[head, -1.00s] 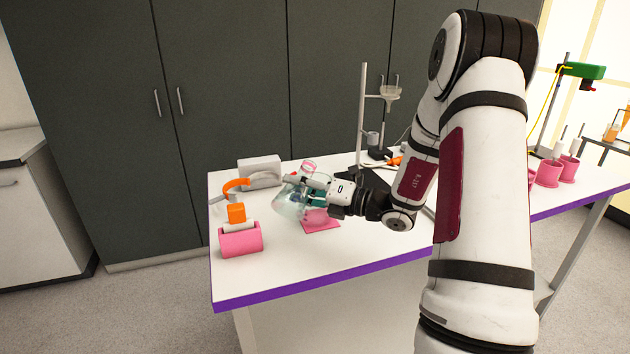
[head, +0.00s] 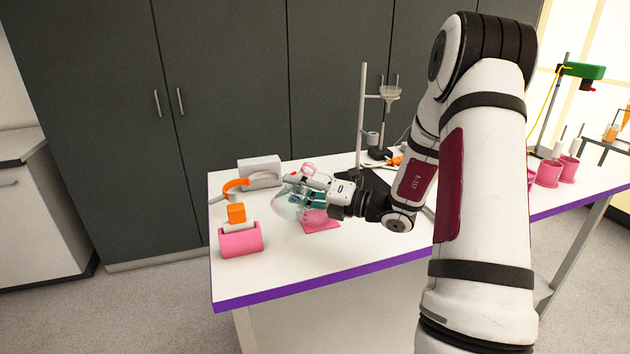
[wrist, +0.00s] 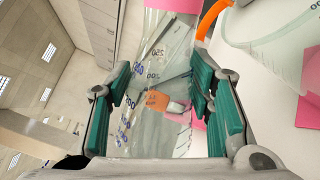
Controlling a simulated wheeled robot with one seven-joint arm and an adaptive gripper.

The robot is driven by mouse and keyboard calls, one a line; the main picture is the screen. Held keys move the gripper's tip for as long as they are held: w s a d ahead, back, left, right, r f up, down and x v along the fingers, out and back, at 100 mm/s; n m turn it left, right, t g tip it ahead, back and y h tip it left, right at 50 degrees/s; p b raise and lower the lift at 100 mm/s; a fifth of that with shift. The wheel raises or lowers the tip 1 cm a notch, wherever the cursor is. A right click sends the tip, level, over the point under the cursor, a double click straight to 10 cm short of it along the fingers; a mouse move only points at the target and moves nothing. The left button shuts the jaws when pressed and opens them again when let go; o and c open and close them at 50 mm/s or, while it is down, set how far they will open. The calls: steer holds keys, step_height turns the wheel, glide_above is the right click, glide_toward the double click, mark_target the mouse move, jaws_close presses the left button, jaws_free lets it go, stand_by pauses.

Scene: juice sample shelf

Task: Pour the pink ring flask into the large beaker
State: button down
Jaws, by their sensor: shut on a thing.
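My gripper (head: 312,197) is shut on a clear glass flask, held over the left part of the table. In the wrist view the flask (wrist: 160,60), with blue volume marks, lies between the teal finger pads (wrist: 165,105) and is strongly tilted. A pink ring (head: 308,168) shows just above the gripper in the head view, and pink shows at the narrow end of the flask (wrist: 173,5) in the wrist view. Another clear marked vessel, likely the large beaker (wrist: 309,68), shows at the wrist view's right edge. In the head view the glass outlines overlap. I cannot see liquid clearly.
A pink block (head: 241,240) with an orange-topped item stands front left, and a grey box (head: 260,172) behind. A stand (head: 362,115) rises behind my gripper. The front of the table (head: 290,270) is clear.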

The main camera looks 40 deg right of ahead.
steer(key=shift+m, duration=0.4)
steer(key=shift+w+d+r+m+p, duration=0.15)
steer(key=shift+d+r+m+p, duration=0.2)
steer(key=shift+r+p, duration=0.4)
steer(key=shift+w+d+r+m+p, duration=0.15)
steer(key=shift+r+m+p, duration=0.35)
steer(key=shift+p, duration=0.45)
stand_by(0.4)
steer(key=shift+d+f+m+p, duration=0.1)
steer(key=shift+m+p, duration=0.45)
steer(key=shift+m, duration=0.1)
stand_by(2.0)
steer(key=shift+w, duration=0.1)
